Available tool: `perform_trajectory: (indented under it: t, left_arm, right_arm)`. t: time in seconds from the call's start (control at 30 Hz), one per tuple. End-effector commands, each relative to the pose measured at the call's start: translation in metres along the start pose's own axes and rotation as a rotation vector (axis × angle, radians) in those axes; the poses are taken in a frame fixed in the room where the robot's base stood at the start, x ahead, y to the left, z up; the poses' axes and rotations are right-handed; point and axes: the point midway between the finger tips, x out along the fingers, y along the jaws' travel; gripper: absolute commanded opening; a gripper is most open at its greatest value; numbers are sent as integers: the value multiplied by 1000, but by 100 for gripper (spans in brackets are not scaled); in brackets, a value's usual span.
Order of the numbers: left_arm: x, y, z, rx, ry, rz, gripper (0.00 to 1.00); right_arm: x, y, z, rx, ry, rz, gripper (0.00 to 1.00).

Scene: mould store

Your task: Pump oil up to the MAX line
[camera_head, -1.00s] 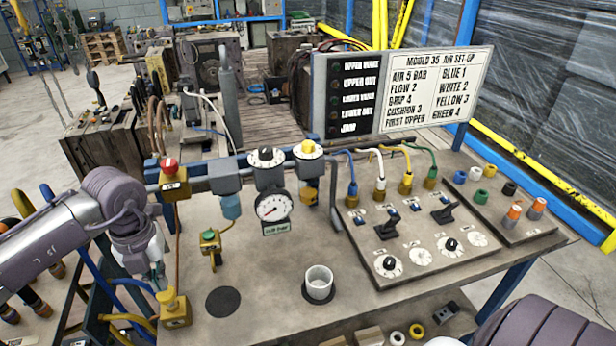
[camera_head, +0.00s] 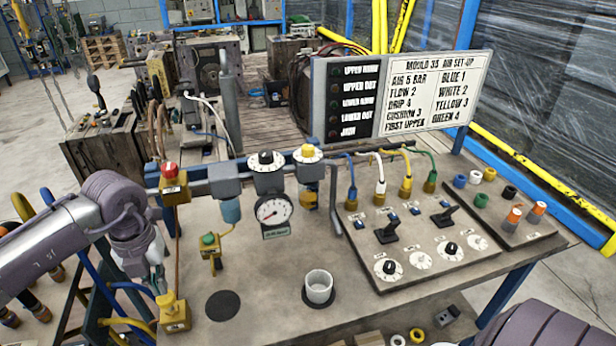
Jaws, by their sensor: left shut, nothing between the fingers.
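My left gripper (camera_head: 159,282) is shut and empty, with its fingertips just above or behind a small yellow block with a knob on top (camera_head: 174,314) at the bench's left front corner. I cannot tell whether they touch. Another yellow unit with a green button (camera_head: 209,241) stands to the right of it. A bowl with amber colour (camera_head: 308,197) hangs under a yellow-topped dial (camera_head: 308,152) on the air line. A blue bowl (camera_head: 231,210) hangs to its left. No MAX line or oil level can be read. My right gripper is out of view.
A pressure gauge (camera_head: 273,210) hangs mid-line. A white cup (camera_head: 319,287) stands on a dark disc on the bench (camera_head: 260,300). A panel (camera_head: 440,245) with switches, dials and coloured hoses is at right. A set-up sign (camera_head: 435,92) stands behind. My right arm shows bottom right.

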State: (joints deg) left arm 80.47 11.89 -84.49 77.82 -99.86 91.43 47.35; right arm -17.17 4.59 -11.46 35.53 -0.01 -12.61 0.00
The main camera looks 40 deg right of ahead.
Motion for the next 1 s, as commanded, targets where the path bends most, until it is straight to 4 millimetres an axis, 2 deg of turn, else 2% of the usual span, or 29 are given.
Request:
perform_trajectory:
  t: [0.37, 1.0]
  left_arm:
    - [1, 0, 0, 0, 0, 0, 0]
    - [17, 0, 0, 0, 0, 0, 0]
  right_arm:
    - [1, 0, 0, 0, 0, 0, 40]
    - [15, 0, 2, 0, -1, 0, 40]
